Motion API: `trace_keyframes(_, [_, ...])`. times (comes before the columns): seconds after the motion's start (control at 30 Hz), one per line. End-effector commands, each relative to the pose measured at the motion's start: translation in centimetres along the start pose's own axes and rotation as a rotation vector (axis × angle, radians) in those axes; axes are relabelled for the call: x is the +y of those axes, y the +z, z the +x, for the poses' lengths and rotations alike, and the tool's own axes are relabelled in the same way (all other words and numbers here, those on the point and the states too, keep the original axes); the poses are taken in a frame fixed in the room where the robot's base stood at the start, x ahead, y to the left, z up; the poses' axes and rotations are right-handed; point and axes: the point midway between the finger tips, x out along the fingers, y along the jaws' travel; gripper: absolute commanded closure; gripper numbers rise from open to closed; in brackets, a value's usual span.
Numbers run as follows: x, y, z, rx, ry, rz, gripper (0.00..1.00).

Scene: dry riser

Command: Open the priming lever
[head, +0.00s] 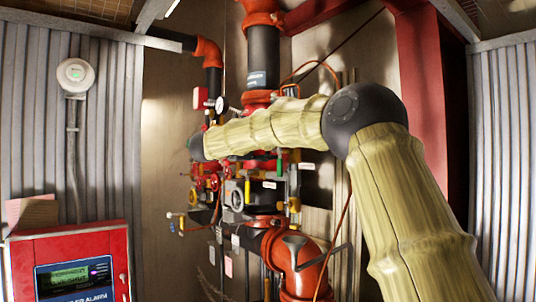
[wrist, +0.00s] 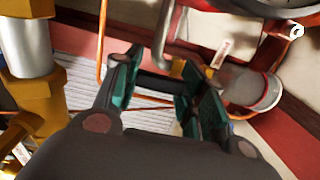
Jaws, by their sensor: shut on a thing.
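My gripper (wrist: 165,88) shows in the wrist view with its green-padded fingers on either side of a dark bar (wrist: 157,84). The fingers are shut on this bar, which spans the space between the pads. I cannot tell for sure that it is the priming lever; no label on it can be read. In the head view my pale arm reaches left across the riser pipework, and my gripper is hidden there.
A brass fitting (wrist: 35,95) stands at left. In the head view, a red alarm panel (head: 70,262) is at lower left and a red column (head: 430,90) is at right.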

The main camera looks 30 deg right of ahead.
Motion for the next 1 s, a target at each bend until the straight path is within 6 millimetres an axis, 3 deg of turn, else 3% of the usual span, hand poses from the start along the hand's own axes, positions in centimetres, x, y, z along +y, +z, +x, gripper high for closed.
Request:
trace_keyframes(0.23, [0.1, 0.0, 0.0, 0.0, 0.002, 0.0, 0.83])
trace_keyframes(0.27, [0.2, 0.0, 0.0, 0.0, 0.002, 0.0, 0.58])
trace_keyframes(0.4, [0.1, 0.0, 0.0, 0.0, 0.002, -0.001, 0.37])
trace_keyframes(0.77, [0.0, 0.0, -0.3, 0.0, 0.001, 0.0, 0.37])
trace_keyframes(1.0, [0.0, 0.1, -3.1, -0.001, -0.001, -0.001, 0.37])
